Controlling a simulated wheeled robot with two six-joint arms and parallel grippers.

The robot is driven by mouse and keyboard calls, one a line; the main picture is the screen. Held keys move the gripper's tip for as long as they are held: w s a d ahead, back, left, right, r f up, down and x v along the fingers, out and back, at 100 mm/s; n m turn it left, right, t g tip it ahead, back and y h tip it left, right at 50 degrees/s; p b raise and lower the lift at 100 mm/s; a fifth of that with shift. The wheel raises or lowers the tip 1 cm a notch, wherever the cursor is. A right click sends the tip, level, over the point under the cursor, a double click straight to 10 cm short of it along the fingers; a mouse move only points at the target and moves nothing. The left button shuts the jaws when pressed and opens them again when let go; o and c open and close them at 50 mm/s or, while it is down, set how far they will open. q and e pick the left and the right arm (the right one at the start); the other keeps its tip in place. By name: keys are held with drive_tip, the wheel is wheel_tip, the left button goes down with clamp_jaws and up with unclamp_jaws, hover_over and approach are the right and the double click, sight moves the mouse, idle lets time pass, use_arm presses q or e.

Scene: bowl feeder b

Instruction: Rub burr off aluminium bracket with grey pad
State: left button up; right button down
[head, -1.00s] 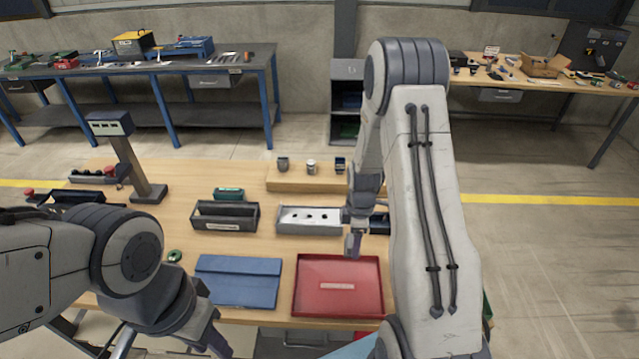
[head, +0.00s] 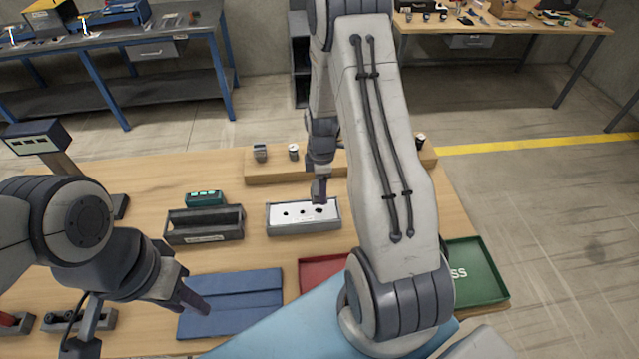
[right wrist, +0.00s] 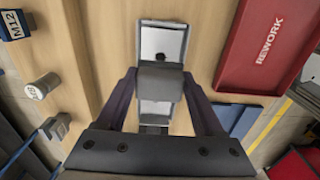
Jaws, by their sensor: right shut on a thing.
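My right gripper (head: 320,198) is over the right part of a grey tray (head: 303,229) with a white, holed insert. In the right wrist view its fingers (right wrist: 163,90) are shut on a plain grey block (right wrist: 160,82), which may be the grey pad. The tray's white insert (right wrist: 163,42) shows beyond and below the block; I cannot tell whether they touch. My left gripper (head: 196,302) is over the blue mat (head: 250,290), and its finger gap is not clear. I cannot make out an aluminium bracket or its burr.
A dark open bin (head: 205,236) stands left of the grey tray, with a green case (head: 204,199) behind it. A wooden riser (head: 270,172) carries small labelled pieces. The red REWORK tray (head: 318,272) is partly behind my right arm; a green tray (head: 478,270) is at right.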

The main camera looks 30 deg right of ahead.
drive_tip(key=shift+w, duration=0.1)
drive_tip(key=shift+f, duration=0.25)
drive_tip(key=shift+f+b, duration=1.6)
drive_tip(key=shift+f, duration=0.2)
